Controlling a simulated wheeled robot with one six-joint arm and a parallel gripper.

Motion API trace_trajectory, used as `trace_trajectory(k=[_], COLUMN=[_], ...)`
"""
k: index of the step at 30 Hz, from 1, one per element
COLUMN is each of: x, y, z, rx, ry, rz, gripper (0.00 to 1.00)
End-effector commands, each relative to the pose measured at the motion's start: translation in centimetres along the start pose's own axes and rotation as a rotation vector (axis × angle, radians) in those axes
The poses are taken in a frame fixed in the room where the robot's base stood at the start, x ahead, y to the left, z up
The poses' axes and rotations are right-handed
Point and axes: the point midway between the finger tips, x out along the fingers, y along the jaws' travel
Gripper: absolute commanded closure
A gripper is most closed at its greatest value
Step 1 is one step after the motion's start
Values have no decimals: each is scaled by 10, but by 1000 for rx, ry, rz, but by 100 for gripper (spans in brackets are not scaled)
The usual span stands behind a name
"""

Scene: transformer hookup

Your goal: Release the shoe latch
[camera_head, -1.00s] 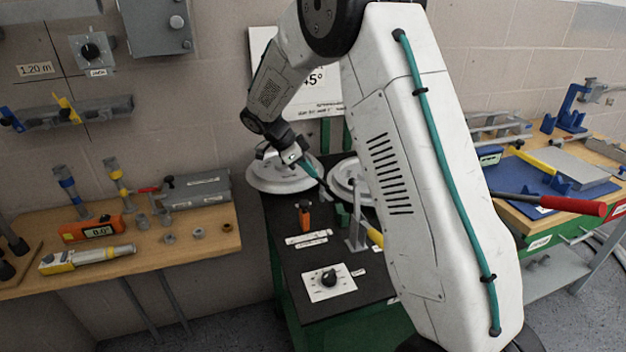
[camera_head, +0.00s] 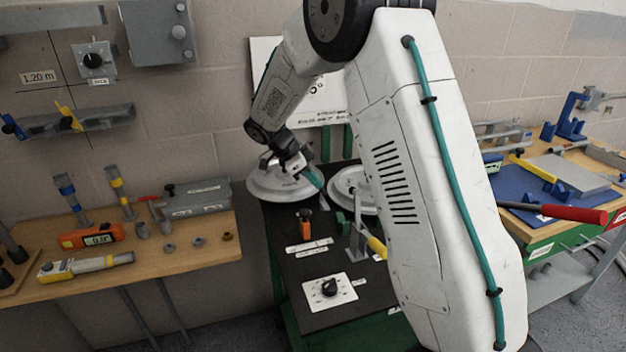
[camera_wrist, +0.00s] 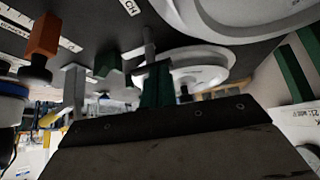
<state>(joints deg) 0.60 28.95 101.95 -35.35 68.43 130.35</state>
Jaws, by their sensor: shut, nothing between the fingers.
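My gripper (camera_head: 314,178) is above the black-topped bench (camera_head: 285,275), over the front of the left white disc. Its teal fingers (camera_wrist: 157,85) are together and empty in the wrist view. No part is plainly marked as the shoe latch. My arm hides the bench's right part.
Two white discs (camera_head: 275,186) sit at the bench's back. A dial plate (camera_head: 330,289) lies in front. A wooden table (camera_head: 215,240) with tools stands left. A blue mat (camera_head: 520,190) and a red-handled lever (camera_head: 570,214) are right.

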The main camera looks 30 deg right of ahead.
Motion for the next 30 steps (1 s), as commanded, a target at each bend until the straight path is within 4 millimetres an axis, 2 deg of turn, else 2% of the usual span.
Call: trace_trajectory(k=[5, 12, 18, 24, 30], x=[-29, -86, -121, -134, -135], y=[-4, -9, -12, -14, -14], z=[-5, -5, -4, -5, -6], rx=[7, 7, 6, 7, 7], ry=[-3, -5, -5, -5, -5], rz=[-8, -12, -11, -10, -9], gripper=[100, 100, 100, 100, 100])
